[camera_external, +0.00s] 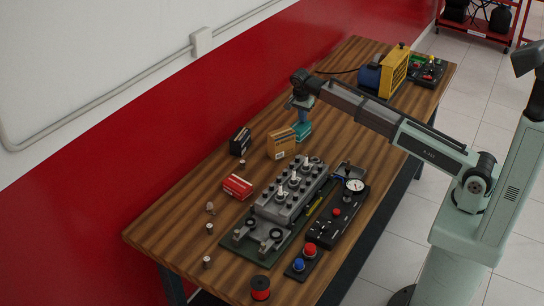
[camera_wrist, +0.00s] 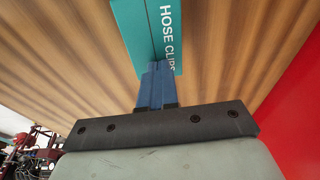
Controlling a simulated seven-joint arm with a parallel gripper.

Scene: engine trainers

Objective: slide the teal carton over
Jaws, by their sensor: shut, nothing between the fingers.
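The teal carton (camera_external: 302,131) stands on the wooden table near the back edge, partly hidden behind my gripper in the external view. In the wrist view the teal carton (camera_wrist: 140,28), with "HOSE CLIPS" lettering, is right at my fingertips. My gripper (camera_external: 303,116) points down at the carton, its blue fingers together. In the wrist view my gripper (camera_wrist: 156,68) is shut with nothing between the fingers. The fingertips overlap the carton's edge in the picture; I cannot tell whether they touch it.
An orange-tan carton (camera_external: 281,144), a dark carton (camera_external: 240,142) and a red-and-white carton (camera_external: 238,187) stand to the left. An engine block (camera_external: 290,195) sits at the front. A yellow-and-blue machine (camera_external: 385,74) stands to the right. Bare wood lies between it and the teal carton.

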